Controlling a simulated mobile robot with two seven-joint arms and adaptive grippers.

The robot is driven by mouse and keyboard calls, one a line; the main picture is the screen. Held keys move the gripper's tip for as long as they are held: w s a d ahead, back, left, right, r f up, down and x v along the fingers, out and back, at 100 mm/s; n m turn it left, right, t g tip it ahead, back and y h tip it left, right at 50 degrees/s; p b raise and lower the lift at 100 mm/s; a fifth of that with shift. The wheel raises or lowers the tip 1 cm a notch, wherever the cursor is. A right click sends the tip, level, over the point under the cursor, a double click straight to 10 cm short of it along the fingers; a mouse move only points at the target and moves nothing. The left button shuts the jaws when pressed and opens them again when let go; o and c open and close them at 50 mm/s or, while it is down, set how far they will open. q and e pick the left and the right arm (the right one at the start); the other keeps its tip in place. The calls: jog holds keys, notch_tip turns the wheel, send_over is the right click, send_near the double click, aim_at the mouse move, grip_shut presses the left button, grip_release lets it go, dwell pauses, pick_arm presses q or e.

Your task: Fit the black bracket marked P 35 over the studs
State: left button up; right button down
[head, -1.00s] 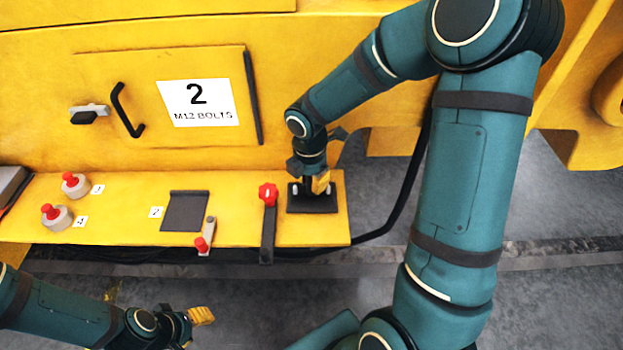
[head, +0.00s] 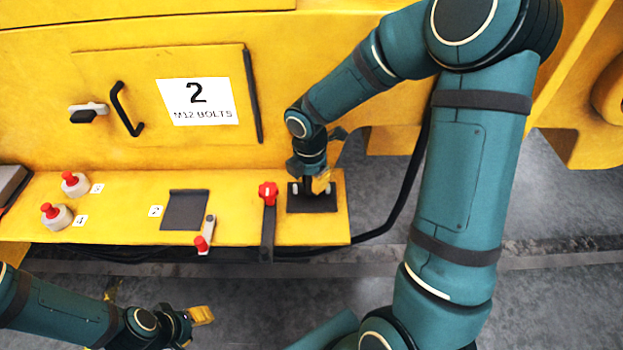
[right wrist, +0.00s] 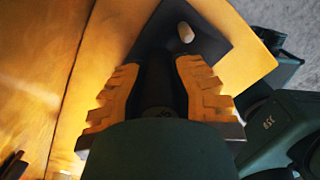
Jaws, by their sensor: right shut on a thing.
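My right gripper (head: 316,184) points down at the right end of the yellow ledge. In the right wrist view, its yellow fingers (right wrist: 158,95) are shut on the dark upright part of the black bracket (right wrist: 156,75). A flat black plate (head: 313,205) lies below the gripper on the ledge. A pale stud (right wrist: 186,32) stands up at this plate, beside the held part; a pale stud (head: 295,188) also shows in the head view. I cannot read the P 35 mark or tell whether the plate is seated flat. My left gripper (head: 202,315) is low at the left, away from the ledge.
A red-knobbed clamp (head: 268,192) stands just left of the plate. A red-ended lever (head: 202,240), a dark flap (head: 185,210) and red buttons (head: 52,214) are farther left. A yellow panel (head: 160,100) rises behind. A black cable (head: 408,190) runs right of the ledge.

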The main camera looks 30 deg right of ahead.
jog(key=shift+f, duration=0.1)
jog(key=c, duration=0.9)
grip_release()
jog(key=r, duration=1.1)
jog(key=shift+a+r, duration=0.3)
jog(key=shift+r, duration=0.1)
notch_tip(320, 180, up, 8)
jog(key=p, duration=0.7)
jog(key=shift+r, duration=0.1)
